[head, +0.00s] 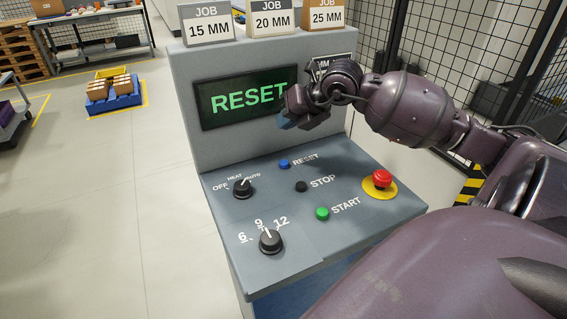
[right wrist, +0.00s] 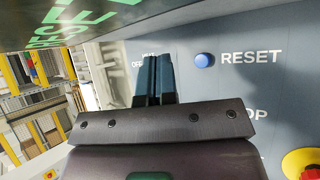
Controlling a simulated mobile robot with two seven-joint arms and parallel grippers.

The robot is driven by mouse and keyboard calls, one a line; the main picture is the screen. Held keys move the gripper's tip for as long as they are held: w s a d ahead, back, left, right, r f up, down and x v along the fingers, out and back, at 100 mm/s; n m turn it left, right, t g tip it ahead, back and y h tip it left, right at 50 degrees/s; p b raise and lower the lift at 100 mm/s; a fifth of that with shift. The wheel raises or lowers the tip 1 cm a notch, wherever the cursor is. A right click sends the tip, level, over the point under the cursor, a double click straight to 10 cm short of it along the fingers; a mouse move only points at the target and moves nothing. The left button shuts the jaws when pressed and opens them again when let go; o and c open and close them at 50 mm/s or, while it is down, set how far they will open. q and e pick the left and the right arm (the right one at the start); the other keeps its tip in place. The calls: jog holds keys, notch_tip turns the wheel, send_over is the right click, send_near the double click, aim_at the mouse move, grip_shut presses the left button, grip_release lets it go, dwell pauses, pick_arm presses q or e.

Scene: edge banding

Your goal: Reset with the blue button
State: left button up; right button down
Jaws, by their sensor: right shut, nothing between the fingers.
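The blue reset button (head: 284,164) sits on the sloped grey control panel (head: 330,240), beside the label RESET. It also shows in the right wrist view (right wrist: 204,60), to the right of my fingertips and not touched by them. My right gripper (head: 287,122) is shut and empty in front of the lower right part of the screen, above the panel and above the blue button in the head view. Its two dark blue fingers lie together in the right wrist view (right wrist: 154,80). The screen (head: 235,100) reads RESET in green letters. My left gripper is not in view.
Near the blue button are a black stop button (head: 301,186), a green start button (head: 322,213) and a red emergency button (head: 382,179) on a yellow base. Two black knobs (head: 242,188) (head: 270,241) are on the panel's left. Job cards (head: 208,23) stand on top.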

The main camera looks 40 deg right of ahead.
aim_at(286, 161)
notch_tip(286, 161, down, 7)
jog(key=b, duration=0.3)
jog(key=shift+f+b, duration=0.4)
jog(key=shift+b, duration=0.05)
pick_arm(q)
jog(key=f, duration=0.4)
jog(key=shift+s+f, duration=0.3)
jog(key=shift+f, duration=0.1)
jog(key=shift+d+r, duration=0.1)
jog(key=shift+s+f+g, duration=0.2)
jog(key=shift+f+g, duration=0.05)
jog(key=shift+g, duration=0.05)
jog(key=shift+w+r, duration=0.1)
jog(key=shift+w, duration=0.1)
pick_arm(e)
jog(key=shift+f, duration=0.1)
jog(key=shift+f, duration=0.35)
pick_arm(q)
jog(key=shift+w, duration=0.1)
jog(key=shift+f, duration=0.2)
